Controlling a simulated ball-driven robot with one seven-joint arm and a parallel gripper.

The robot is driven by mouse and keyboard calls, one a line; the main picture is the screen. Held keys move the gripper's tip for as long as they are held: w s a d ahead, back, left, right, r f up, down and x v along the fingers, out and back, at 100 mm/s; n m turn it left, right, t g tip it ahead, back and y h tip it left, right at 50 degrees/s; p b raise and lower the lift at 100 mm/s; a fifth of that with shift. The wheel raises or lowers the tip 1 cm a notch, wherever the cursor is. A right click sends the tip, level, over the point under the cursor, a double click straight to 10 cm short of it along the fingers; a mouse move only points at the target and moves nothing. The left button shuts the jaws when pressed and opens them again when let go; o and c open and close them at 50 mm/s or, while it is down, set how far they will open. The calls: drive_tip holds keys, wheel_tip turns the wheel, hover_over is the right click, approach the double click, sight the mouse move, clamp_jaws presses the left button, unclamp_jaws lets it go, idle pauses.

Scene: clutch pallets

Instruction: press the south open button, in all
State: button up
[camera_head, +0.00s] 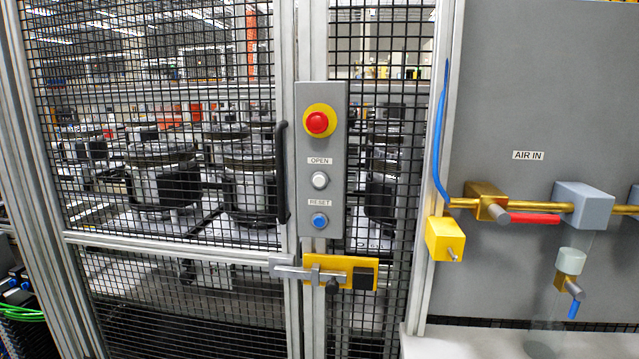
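A grey control box (333,225) is mounted on the post of a mesh safety fence, near the picture's middle. Its white round OPEN button (320,180) sits under the OPEN label (320,161). Above it is a red emergency stop (317,122) on a yellow ring. Below it is a blue RESET button (320,220). Nothing covers the buttons. Whether this is the south panel cannot be read. My gripper is not in view.
A black door handle (282,172) stands left of the box. A yellow latch (341,272) with a grey bolt sits below it. At right, a grey AIR IN panel (545,90) carries brass piping and a red valve lever (535,218). Machinery stands behind the mesh.

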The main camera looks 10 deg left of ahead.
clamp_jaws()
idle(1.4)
